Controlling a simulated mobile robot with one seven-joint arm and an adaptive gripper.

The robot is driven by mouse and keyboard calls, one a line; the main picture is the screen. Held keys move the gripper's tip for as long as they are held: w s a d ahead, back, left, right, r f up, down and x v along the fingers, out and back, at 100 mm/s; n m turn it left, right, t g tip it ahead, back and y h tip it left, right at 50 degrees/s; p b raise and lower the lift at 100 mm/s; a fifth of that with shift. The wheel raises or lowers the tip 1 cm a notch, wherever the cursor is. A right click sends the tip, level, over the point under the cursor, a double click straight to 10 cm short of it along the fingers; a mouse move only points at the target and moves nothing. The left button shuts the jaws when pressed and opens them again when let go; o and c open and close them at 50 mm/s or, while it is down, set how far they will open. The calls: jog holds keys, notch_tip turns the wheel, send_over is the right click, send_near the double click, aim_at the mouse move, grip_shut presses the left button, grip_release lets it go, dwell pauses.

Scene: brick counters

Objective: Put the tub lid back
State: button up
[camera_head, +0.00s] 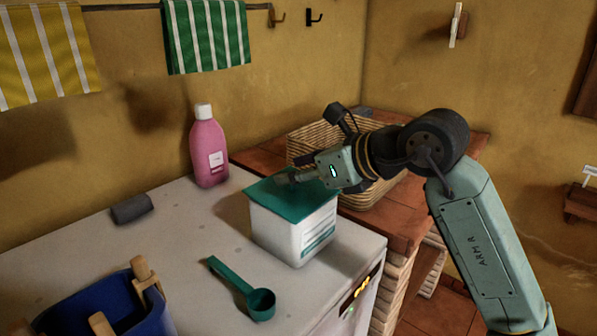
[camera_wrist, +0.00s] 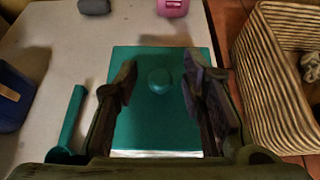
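A white tub (camera_head: 290,233) with a printed label stands near the right edge of the white counter. A flat teal lid (camera_head: 263,193) lies across its top; I cannot tell whether it is pressed fully down. In the wrist view the lid (camera_wrist: 160,125) is a teal rectangle with a round knob (camera_wrist: 159,80) in its middle. A white strip of the tub shows below its near edge. My gripper (camera_head: 290,178) is just above the lid. Its fingers (camera_wrist: 160,85) are open, one on each side of the knob, with gaps between. In the head view my gripper hides the knob.
A pink bottle (camera_head: 208,148) stands behind the tub. A teal scoop (camera_head: 243,288) lies in front of it. A striped basket (camera_head: 375,210) stands right on the brick counter.

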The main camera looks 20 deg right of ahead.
jog(key=shift+r+p, duration=0.55)
jog(key=shift+p, duration=0.15)
jog(key=shift+s+d+r, duration=0.15)
jog(key=shift+r, duration=0.15)
jog(key=b+v, duration=0.1)
jog(key=v, duration=1)
jog(key=shift+s+d+b, duration=0.15)
jog(key=shift+s+b, duration=0.1)
jog(key=shift+b, duration=0.1)
